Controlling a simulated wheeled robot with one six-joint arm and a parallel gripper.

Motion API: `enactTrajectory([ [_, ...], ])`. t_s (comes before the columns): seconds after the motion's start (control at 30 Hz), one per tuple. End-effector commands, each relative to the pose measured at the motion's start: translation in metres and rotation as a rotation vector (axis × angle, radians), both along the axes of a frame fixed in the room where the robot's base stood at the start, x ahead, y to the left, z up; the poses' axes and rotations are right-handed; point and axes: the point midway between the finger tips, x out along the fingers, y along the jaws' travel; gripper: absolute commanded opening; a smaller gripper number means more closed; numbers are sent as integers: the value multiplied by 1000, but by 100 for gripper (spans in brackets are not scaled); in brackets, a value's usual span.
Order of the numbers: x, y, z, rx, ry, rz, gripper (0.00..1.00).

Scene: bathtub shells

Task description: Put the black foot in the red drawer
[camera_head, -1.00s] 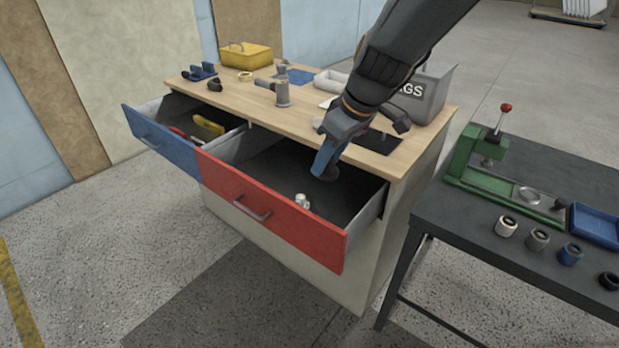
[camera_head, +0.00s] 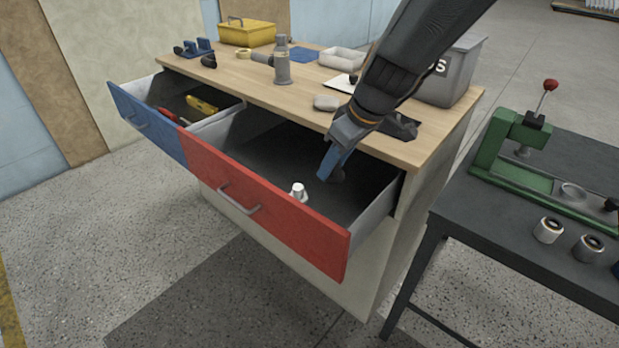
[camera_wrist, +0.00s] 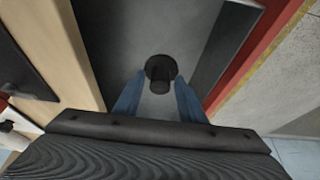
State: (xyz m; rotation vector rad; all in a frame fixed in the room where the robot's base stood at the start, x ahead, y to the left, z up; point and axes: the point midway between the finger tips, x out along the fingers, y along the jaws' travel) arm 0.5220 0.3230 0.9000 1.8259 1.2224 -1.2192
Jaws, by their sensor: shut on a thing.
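The red drawer (camera_head: 250,212) is pulled open at the front of the wooden-topped cabinet, with a grey interior. My gripper (camera_head: 334,166) reaches down into the right part of this drawer, with blue fingers. It is shut on the black foot (camera_wrist: 160,70), a dark round piece with a wider disc end, which shows between the fingers in the wrist view. In the head view the foot is a small dark shape at the fingertips, partly hidden by them. I cannot tell whether it touches the drawer floor. A small white fitting (camera_head: 298,190) lies in the drawer near its front.
The blue drawer (camera_head: 150,126) is open to the left, holding a yellow tool and a red one. On the worktop (camera_head: 245,88) are a grey upright fitting (camera_head: 282,62), a grey bin (camera_head: 447,80) and a yellow box (camera_head: 248,32). A dark table (camera_head: 480,225) with a green press stands right.

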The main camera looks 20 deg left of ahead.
Motion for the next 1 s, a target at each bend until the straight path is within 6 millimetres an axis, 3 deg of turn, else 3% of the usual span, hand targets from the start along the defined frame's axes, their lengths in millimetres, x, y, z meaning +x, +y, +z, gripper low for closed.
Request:
enactTrajectory([
  [0.03, 3, 0, -17, -1, 2, -1, 15],
  [0.1, 4, 0, -27, -1, 2, -1, 15],
  [0.27, 5, 0, -40, -1, 0, 0, 15],
  [0.6, 5, -2, -93, -2, 3, -4, 15],
  [1.0, 5, -1, -136, -2, 1, -3, 15],
])
